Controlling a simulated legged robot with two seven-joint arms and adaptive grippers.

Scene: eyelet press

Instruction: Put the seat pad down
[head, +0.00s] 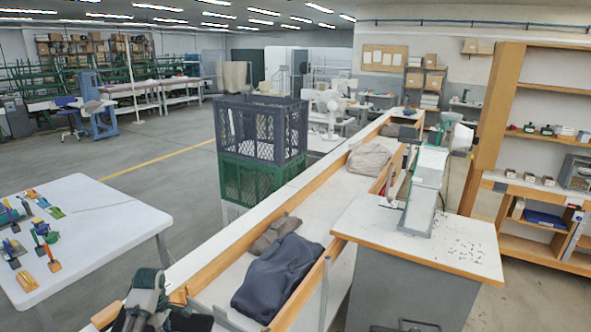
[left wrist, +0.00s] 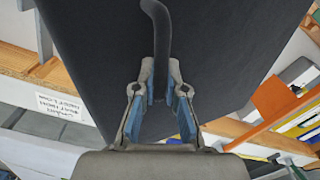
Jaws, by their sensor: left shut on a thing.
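In the left wrist view a large dark grey pad (left wrist: 95,45), which looks like the seat pad, fills most of the upper picture. A raised dark strip (left wrist: 157,35) runs down its face and ends between the fingers of my left gripper (left wrist: 160,95). The gripper is shut on this strip of the pad. The pad's far edges run out of the picture, and what lies beneath it is hidden. In the head view part of my left arm shows at the bottom left; I cannot make out its fingertips or the held pad there. My right gripper is not in view.
In the head view a wood-sided trough (head: 232,236) runs away from me, holding a dark bundle (head: 278,275) and brown bundles. Stacked crates (head: 262,130) stand behind. A white table (head: 95,245) with tools is at left, a press on a cabinet (head: 425,272) at right.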

